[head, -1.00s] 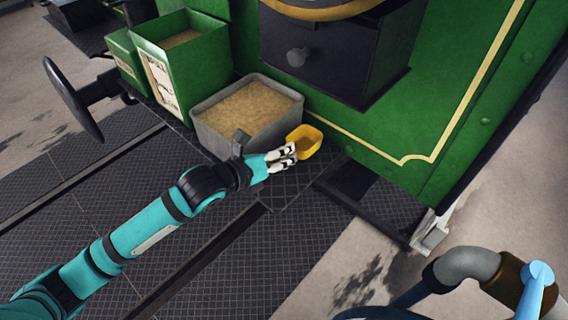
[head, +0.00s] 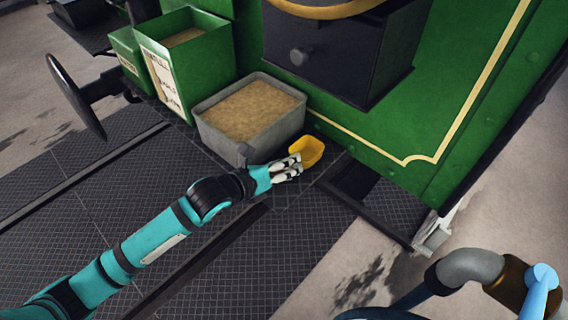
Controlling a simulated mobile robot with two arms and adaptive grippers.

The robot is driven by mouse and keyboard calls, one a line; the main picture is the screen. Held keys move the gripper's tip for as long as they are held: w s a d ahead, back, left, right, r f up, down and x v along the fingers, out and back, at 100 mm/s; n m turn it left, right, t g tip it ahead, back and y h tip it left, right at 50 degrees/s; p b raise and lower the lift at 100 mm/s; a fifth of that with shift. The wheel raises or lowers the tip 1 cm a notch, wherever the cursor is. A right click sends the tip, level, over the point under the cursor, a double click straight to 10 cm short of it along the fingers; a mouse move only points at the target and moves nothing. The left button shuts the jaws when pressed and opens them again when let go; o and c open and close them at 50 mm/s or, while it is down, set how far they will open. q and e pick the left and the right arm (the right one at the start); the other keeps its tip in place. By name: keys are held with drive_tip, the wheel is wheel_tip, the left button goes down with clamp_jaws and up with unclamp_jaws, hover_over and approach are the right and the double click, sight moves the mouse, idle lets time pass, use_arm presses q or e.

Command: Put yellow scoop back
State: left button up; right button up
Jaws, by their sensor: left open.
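The small yellow scoop (head: 309,150) is just right of the grey bin (head: 222,140) of sandy material, outside it and close to the green side of the tram. I cannot tell whether it rests on anything. My left gripper (head: 297,167) is open, with its pale fingers at the scoop's near left side. The fingertips overlap the scoop's edge in the picture, and I cannot tell whether they touch it. The scoop's handle is not clear, perhaps hidden by the fingers. My right gripper is not in view.
Green boxes (head: 205,72) with sandy contents stand left of the bin. A dark drawer-like box (head: 335,60) juts from the green panel (head: 480,75) above the scoop. A handwheel (head: 75,97) is at the left. The dark patterned floor (head: 100,190) is largely clear.

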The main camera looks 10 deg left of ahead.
use_arm(q)
drive_tip(key=shift+r, duration=0.1)
drive_tip(key=v, duration=1.2)
drive_tip(key=shift+b, duration=0.3)
